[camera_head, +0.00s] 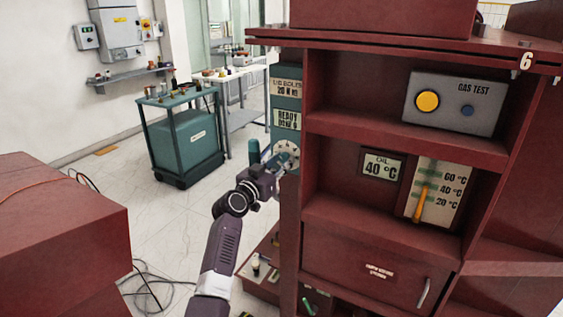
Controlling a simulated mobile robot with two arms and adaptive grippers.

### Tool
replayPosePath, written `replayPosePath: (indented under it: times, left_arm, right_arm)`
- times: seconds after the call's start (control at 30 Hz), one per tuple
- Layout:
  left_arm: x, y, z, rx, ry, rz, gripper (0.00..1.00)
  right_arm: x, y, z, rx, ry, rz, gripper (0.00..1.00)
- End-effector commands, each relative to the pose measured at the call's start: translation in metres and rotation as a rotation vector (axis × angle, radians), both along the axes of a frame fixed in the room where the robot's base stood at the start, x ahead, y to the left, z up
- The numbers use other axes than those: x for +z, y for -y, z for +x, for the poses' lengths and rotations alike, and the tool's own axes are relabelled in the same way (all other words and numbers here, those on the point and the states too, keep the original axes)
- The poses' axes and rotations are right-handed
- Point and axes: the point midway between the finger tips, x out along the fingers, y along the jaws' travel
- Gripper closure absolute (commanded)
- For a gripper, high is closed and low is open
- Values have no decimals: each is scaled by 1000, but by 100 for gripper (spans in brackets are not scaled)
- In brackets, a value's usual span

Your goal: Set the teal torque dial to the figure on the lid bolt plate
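The lid bolt plate (287,88) is a pale label on the teal panel left of the red cabinet, and seems to read "LID BOLTS 20 N M". Below it a second label (287,119) seems to read "READY DONE 0". Under that, a pale round dial face (287,150) with dark marks is partly hidden by my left gripper (272,168). A small teal upright piece (254,151) shows just left of the dial; I cannot tell whether it belongs to the dial. My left gripper is at the dial's lower left; contact and finger opening are unclear. My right gripper is out of view.
The red cabinet (385,232) fills the right, with a gas test box (455,103), an "OIL 40 °C" plate (381,168) and a temperature gauge (436,193). A red block (60,225) stands left. A teal cart (187,145) stands behind. Cables (150,285) lie on the floor.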

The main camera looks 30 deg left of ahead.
Motion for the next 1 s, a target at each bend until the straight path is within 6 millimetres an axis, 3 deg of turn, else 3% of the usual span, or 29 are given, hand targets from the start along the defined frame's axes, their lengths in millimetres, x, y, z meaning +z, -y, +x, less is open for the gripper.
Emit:
replayPosePath:
  times: [0.23, 0.57, 1.0]
  left_arm:
    - [0, 0, 0, 0, 0, 0, 100]
    - [0, 0, 0, 0, -1, -62, 100]
    - [0, 1, 0, 0, 0, -398, 100]
  right_arm:
    - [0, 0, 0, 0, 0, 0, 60]
    - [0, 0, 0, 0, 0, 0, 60]
    - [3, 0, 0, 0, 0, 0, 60]
